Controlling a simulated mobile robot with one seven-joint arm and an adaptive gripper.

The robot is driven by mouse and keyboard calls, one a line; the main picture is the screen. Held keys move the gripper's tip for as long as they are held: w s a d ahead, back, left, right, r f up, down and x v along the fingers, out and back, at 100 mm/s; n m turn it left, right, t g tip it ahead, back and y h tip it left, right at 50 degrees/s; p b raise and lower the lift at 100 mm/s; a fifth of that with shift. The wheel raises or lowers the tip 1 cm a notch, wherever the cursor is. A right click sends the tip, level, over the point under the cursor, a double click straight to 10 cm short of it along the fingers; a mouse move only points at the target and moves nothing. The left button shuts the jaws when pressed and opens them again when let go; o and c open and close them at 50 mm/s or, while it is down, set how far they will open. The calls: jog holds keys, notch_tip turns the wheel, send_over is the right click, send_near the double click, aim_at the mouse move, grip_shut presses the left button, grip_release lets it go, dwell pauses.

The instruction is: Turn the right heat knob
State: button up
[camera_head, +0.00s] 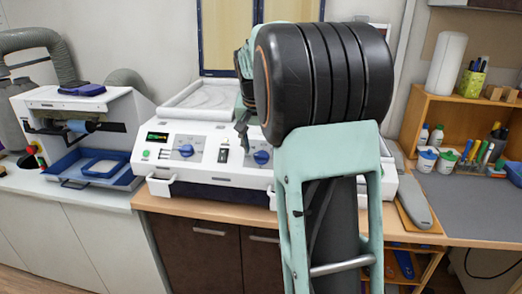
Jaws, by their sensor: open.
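The white forming machine (215,185) stands on the wooden counter in the head view. Its front panel carries a blue left knob (186,150) and a blue right knob (262,157). A small switch plate lies between them. My gripper (244,138) is open, with its dark fingers pointing down in front of the panel, just left of and above the right knob. I see no contact with the knob, though the depth gap is hard to judge. My arm hides the right part of the machine and some of the gripper.
A white machine with a blue tray (75,182) stands at the left. At the right are a wooden shelf (408,110) with bottles and pens, and a grey mat (470,205). A grey insole-shaped piece (414,203) lies near the counter edge. White handles project from the machine's front.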

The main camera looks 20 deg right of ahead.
jog(key=shift+x, duration=0.95)
jog(key=c, duration=1.2)
jog(key=shift+o, duration=0.2)
